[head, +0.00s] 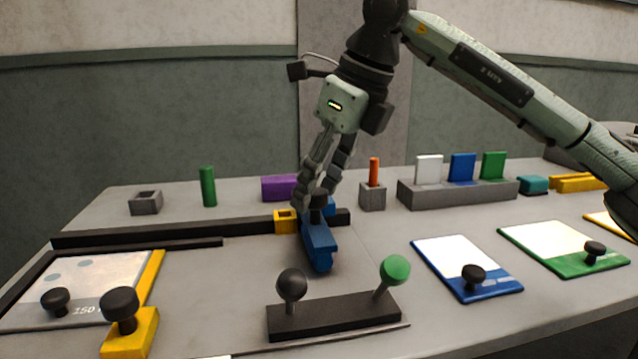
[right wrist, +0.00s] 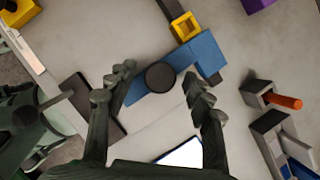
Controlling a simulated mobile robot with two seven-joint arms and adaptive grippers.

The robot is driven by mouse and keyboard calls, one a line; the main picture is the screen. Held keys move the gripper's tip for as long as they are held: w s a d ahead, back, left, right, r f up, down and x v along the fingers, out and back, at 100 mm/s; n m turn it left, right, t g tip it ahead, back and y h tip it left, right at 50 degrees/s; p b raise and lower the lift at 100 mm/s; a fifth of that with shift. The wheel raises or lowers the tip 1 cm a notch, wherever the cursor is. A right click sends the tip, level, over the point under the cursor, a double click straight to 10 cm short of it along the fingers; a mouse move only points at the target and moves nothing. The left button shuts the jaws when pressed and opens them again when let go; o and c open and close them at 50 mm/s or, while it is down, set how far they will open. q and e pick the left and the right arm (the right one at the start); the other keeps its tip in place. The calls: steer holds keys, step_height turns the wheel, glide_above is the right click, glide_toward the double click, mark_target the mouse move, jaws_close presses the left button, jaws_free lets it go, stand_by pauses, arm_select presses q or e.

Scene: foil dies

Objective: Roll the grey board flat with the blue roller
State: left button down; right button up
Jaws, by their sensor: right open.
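A long blue piece (head: 320,247) with a round black knob lies on the table near the middle; I take it for the blue roller. It also shows in the right wrist view (right wrist: 202,52), with the knob (right wrist: 161,77) on top. My right gripper (head: 315,204) points down over it, open, with one finger on each side of the knob. I cannot tell whether the fingers touch it. A pale grey board (head: 90,278) with faint spots and a black knob lies flat at the left, along a yellow strip. My left gripper is not in view.
A black rail (head: 170,232) with a yellow square ring (head: 284,221) runs behind. A dark two-lever base (head: 335,315) stands in front. A yellow block (head: 130,333) with a knob is front left. Blue-edged (head: 466,267) and green-edged (head: 563,249) boards lie right.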

jaws_close()
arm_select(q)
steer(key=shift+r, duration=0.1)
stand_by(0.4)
